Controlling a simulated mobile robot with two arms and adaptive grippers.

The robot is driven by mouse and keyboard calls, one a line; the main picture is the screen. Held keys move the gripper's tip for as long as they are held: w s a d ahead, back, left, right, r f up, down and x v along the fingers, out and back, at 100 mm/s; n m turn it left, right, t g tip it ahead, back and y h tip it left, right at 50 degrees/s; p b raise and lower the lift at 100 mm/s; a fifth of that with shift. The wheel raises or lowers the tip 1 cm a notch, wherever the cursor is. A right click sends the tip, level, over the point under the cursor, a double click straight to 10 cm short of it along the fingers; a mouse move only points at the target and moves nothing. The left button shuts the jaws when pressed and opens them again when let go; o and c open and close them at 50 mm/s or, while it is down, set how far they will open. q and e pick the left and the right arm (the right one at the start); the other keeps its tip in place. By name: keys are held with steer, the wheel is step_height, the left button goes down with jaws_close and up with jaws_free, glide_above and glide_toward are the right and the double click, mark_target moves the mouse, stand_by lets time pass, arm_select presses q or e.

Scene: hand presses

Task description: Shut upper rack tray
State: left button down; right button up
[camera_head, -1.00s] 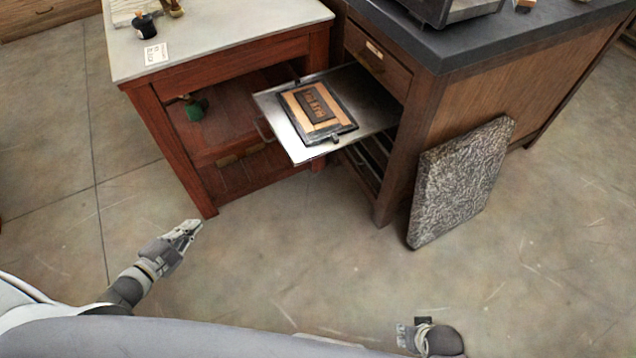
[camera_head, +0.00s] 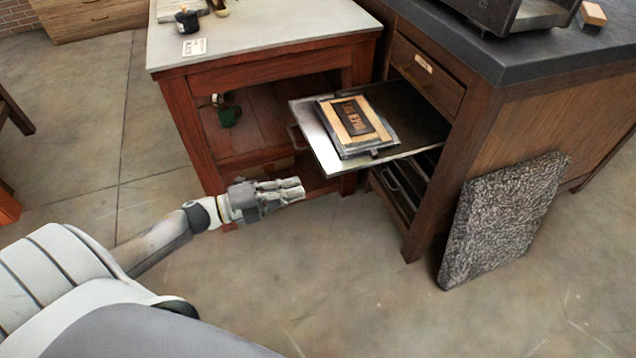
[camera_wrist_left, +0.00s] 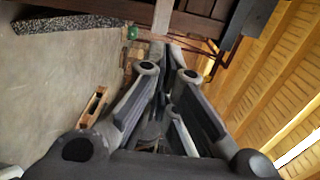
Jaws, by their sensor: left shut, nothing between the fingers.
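The upper rack tray (camera_head: 408,150) is a thin metal sheet pulled out from the dark wooden cabinet (camera_head: 427,124). A framed type block (camera_head: 352,124) lies on it. A small handle (camera_head: 297,137) sits at the tray's left front edge. My left gripper (camera_head: 301,188) is shut and empty, in front of the tray and lower left of it in the picture, apart from it. Its fingers (camera_wrist_left: 161,75) also show in the left wrist view. My right gripper is not in view.
A lower tray (camera_head: 395,185) sits inside the cabinet. A rough stone slab (camera_head: 503,218) leans on the cabinet's side. The floor in front is clear.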

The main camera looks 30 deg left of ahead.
arm_select(q)
steer(key=x, duration=0.6)
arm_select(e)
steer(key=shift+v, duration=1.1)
arm_select(q)
steer(key=shift+w+d, duration=0.1)
steer(key=shift+w, duration=0.05)
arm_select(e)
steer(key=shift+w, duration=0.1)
